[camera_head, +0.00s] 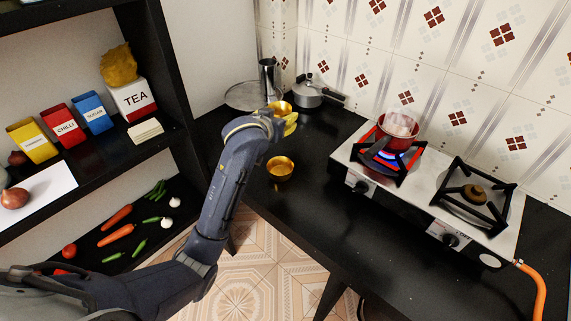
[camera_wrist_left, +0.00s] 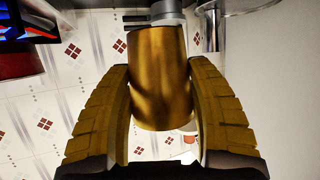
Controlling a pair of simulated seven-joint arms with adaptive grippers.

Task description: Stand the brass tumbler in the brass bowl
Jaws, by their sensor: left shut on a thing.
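The brass tumbler (camera_head: 282,106) shows its upper part behind my left gripper (camera_head: 291,121) in the head view. In the left wrist view the tumbler (camera_wrist_left: 160,75) stands between the two ribbed yellow fingers of the left gripper (camera_wrist_left: 157,95), which is shut on it. My wrist and fingers hide its lower part in the head view, so I cannot tell whether it touches the counter. The brass bowl (camera_head: 280,165) sits upright on the black counter, nearer the front edge than the tumbler and apart from it. My right gripper is not in view.
A steel pot with a handle (camera_head: 309,92), a steel jug (camera_head: 268,74) and a round steel plate (camera_head: 240,95) stand behind the gripper. A gas stove (camera_head: 408,190) with a lit burner and red pot (camera_head: 398,134) is at right. A black shelf (camera_head: 172,80) stands left.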

